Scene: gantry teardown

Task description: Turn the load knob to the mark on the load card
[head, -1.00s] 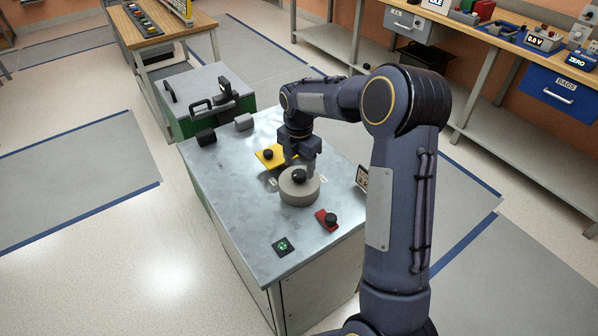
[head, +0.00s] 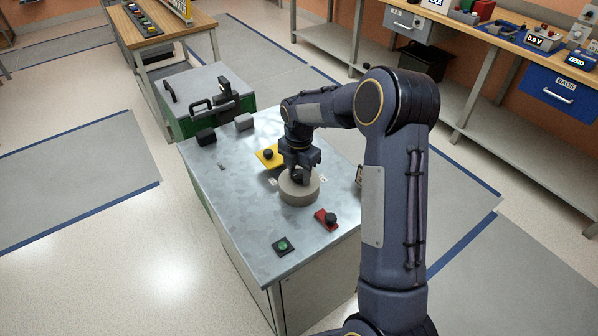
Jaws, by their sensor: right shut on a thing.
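The load knob, a small black knob (head: 298,177), sits on top of a round grey drum (head: 299,192) on the metal-topped bench. My right gripper (head: 299,172) is directly over the drum, pointing down, with its fingers shut on the black knob and partly hiding it. The load card (head: 359,175) stands at the bench's right edge, mostly hidden behind my right arm; its mark cannot be read. My left gripper is not in view.
On the metal bench top (head: 240,205) are a yellow plate with a black knob (head: 268,154), a red block with a black knob (head: 326,218) and a green button (head: 283,246). Dark and grey blocks (head: 206,137) stand at the far edge. The bench's left side is clear.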

